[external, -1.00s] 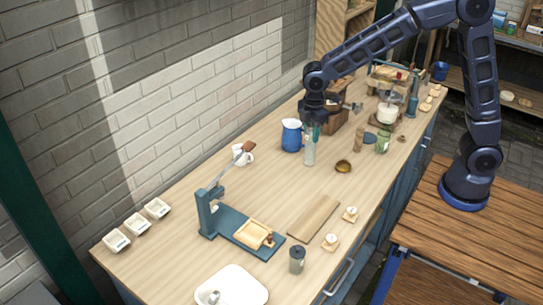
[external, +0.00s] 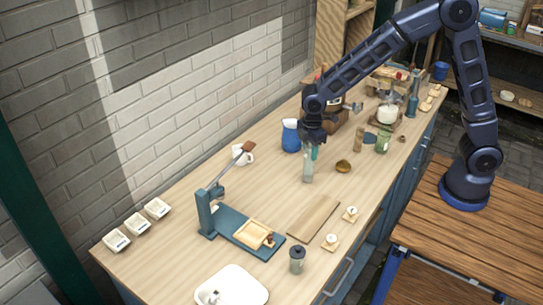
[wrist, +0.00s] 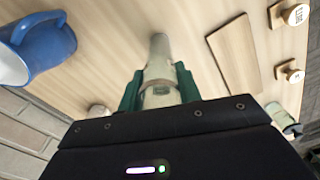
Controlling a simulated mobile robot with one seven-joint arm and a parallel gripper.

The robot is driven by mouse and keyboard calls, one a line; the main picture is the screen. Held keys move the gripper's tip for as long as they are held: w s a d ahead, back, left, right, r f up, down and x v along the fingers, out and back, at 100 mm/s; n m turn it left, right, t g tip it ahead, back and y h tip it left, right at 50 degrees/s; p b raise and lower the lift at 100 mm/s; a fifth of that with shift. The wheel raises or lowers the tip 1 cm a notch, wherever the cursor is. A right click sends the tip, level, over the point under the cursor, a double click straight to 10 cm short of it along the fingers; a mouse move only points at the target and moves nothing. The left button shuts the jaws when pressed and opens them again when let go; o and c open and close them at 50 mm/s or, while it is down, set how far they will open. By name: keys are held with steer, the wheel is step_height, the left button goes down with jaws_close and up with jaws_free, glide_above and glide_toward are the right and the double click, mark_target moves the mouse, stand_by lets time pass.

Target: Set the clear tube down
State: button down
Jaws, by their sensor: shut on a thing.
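The clear tube (external: 308,168) stands roughly upright below my gripper (external: 314,150), in the middle of the workbench (external: 275,190). My gripper is shut on it near its upper end. In the wrist view the tube (wrist: 159,55) runs away from me between the two green fingers of the gripper (wrist: 160,88). Its lower end is over or on bare wood; I cannot tell whether it touches.
A blue jug (external: 291,136) stands close behind the tube at the left. A small brown bowl (external: 343,166) is to its right, with a green jar (external: 382,143) beyond. A wooden board (external: 313,217) lies nearer the camera. Bare bench surrounds the tube's foot.

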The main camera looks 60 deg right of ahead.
steer(key=shift+f, duration=0.1)
steer(key=c, duration=1)
jaws_free()
steer(key=shift+o, duration=0.2)
step_height(320, 180, up, 12)
steer(key=s+d+r+m+t, duration=0.1)
steer(key=s+d+r+m, duration=0.15)
steer(key=d+r, duration=0.2)
steer(key=s+d+r+m, duration=0.1)
steer(key=s+d+r, duration=0.2)
steer(key=d, duration=0.3)
steer(key=s+d+r+m+t, duration=0.1)
steer(key=s+d+m, duration=0.4)
steer(key=s+d, duration=0.4)
steer(key=s+d+r+m+t, duration=0.1)
steer(key=s+d+m, duration=0.4)
steer(key=s+d, duration=0.5)
steer(key=s+t, duration=0.1)
steer(key=s, duration=0.4)
steer(key=shift+d+r+t, duration=0.25)
steer(key=shift+r+t, duration=0.05)
steer(key=shift+r, duration=0.05)
